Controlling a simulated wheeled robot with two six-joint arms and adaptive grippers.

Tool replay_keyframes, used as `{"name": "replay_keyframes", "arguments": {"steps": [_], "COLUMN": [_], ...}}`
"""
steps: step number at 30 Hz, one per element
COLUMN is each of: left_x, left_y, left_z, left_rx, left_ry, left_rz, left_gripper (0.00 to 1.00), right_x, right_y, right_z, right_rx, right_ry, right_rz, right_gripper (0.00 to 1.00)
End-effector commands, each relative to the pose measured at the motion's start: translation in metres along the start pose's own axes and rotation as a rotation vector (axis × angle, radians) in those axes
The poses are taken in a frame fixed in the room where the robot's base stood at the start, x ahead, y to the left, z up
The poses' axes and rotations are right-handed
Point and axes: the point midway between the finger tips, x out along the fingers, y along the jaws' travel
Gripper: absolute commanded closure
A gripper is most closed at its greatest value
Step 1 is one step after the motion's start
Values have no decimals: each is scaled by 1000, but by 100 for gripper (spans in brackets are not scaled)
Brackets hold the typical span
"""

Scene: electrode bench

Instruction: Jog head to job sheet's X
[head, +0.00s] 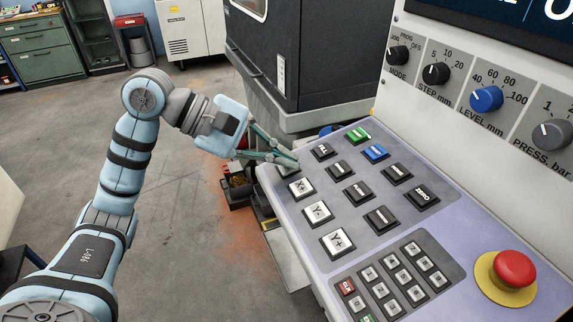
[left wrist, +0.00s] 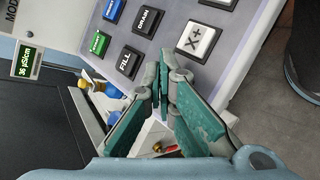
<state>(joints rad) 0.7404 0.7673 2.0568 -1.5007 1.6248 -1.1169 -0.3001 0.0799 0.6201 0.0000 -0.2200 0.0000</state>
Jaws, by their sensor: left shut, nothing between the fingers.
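The sloped control panel (head: 440,225) carries the jog keys at its left edge. A white X+ key (head: 301,188) stands above the Y- key (head: 317,211) and Y+ key (head: 337,242). My left gripper (head: 293,162) is shut and empty, its fingertips at the panel's upper left corner, over a key that they largely hide. In the left wrist view the fingertips (left wrist: 164,68) lie between the FILL key (left wrist: 128,60) and the X+ key (left wrist: 200,40). I cannot tell whether they touch a key. No job sheet is in view.
Knobs for mode, step (head: 436,73), level and pressure line the upright face. A dark screen (head: 510,18) above is cut off. A red emergency stop (head: 514,269) and a number keypad (head: 395,278) sit lower on the panel. A dark cabinet (head: 310,50) stands behind.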

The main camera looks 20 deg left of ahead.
Motion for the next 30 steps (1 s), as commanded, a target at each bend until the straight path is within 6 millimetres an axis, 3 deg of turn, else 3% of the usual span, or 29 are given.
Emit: {"name": "replay_keyframes", "arguments": {"steps": [30], "left_x": [-10], "left_y": [8], "left_z": [7], "left_rx": [0], "left_ry": [0], "left_rz": [0], "left_gripper": [100], "right_x": [-8], "right_y": [0], "right_z": [-1], "right_rx": [0], "right_ry": [0], "right_rz": [0], "right_gripper": [55]}}
